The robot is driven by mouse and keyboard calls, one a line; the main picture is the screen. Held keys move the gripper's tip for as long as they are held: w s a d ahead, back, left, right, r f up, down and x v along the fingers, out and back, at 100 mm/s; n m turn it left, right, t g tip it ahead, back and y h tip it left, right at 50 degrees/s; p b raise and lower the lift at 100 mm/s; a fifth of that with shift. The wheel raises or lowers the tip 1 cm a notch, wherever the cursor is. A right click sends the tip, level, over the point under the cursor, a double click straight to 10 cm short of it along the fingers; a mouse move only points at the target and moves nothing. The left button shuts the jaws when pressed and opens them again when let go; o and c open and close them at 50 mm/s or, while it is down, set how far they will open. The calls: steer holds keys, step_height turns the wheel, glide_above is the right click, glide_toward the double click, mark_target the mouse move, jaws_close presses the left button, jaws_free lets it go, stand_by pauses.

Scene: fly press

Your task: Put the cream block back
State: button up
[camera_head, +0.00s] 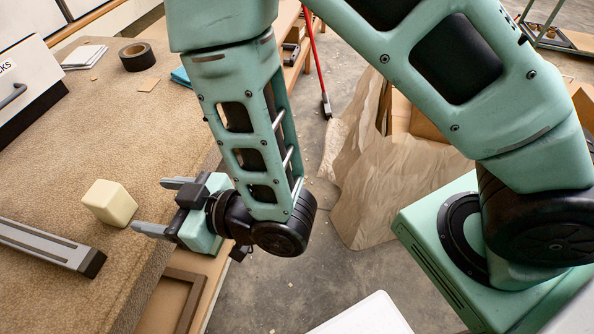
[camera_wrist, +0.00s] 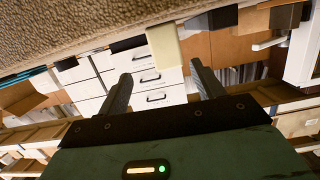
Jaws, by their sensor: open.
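The cream block (camera_head: 109,203) stands on the brown speckled worktop near its right edge. It also shows in the wrist view (camera_wrist: 165,46), at the top centre, just beyond the fingertips. My gripper (camera_head: 151,205) is open and empty, to the right of the block, with its two fingers pointing left towards it. In the wrist view my gripper (camera_wrist: 160,72) has its fingers spread wide, and the block appears in line with the gap between them. The block is not between the fingers.
A grey metal rail (camera_head: 45,245) lies on the worktop (camera_head: 150,120) in front of the block. A white drawer unit (camera_head: 30,85) with partly seen lettering "CKS" stands at the left. A black tape roll (camera_head: 137,56) and papers (camera_head: 84,56) lie farther back. Worktop behind the block is clear.

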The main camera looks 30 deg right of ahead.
steer(key=s+d+r+m+g+h, duration=0.1)
steer(key=s+d+r+g+h, duration=0.3)
steer(key=d, duration=0.5)
steer(key=s+d+r+m+g+h, duration=0.1)
steer(key=s+d+r+g+h, duration=0.3)
steer(key=d, duration=0.6)
steer(key=s+g+h, duration=0.2)
steer(key=s+h, duration=0.1)
steer(key=shift+d+r, duration=0.15)
steer(key=shift+d, duration=0.1)
